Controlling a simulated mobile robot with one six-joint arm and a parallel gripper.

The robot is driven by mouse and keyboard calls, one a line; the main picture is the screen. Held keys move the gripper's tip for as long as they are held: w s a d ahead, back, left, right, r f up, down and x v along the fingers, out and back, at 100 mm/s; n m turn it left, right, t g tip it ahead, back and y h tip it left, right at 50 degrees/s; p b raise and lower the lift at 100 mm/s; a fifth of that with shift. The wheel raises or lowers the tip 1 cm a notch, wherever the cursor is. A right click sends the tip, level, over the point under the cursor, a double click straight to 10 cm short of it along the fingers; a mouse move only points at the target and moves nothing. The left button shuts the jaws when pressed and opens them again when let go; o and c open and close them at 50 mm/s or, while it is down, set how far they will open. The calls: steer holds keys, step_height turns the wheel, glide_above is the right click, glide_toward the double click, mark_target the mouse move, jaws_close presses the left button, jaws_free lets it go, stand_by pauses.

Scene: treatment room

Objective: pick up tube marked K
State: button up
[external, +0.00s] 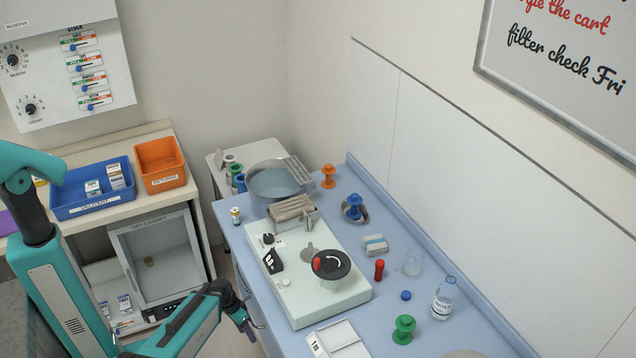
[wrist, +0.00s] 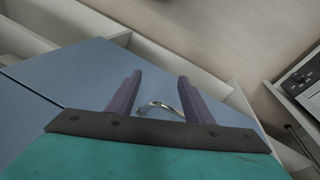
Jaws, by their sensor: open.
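I cannot read a K on anything in view. A small red cylinder (external: 379,270) stands upright on the blue bench, right of the white machine. A small white vial with a yellow cap (external: 235,215) stands at the bench's far left corner. Neither shows a legible letter. My gripper (external: 247,331) hangs at the bench's left front side, in front of the drawer fronts. In the wrist view my gripper (wrist: 158,78) has its two purple fingers apart with nothing held. Behind them are a blue panel (wrist: 65,80) and a curved metal handle (wrist: 160,106).
The white machine (external: 345,298) with a black dial fills the bench's middle. Around it are a steel basin (external: 268,185), green spool (external: 403,330), clear bottle (external: 444,300) and glass (external: 413,264). A blue delivery tray (external: 75,208) and orange returns bin (external: 163,182) sit on the left counter.

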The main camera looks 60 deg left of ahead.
steer(key=s+a+r+t, duration=0.2)
steer(key=a+r, duration=0.3)
steer(key=a, duration=0.3)
steer(key=t+y+p, duration=0.2)
steer(key=t+y, duration=0.4)
steer(key=t, duration=0.7)
glide_toward(232, 212)
steer(key=w, duration=0.1)
steer(key=shift+w+a+f+m, duration=0.2)
steer(key=shift+a+f+m, duration=0.2)
steer(key=shift+f, duration=0.1)
steer(key=shift+w+f, duration=0.1)
steer(key=shift+b+x, duration=1.5)
steer(key=shift+x, duration=2.7)
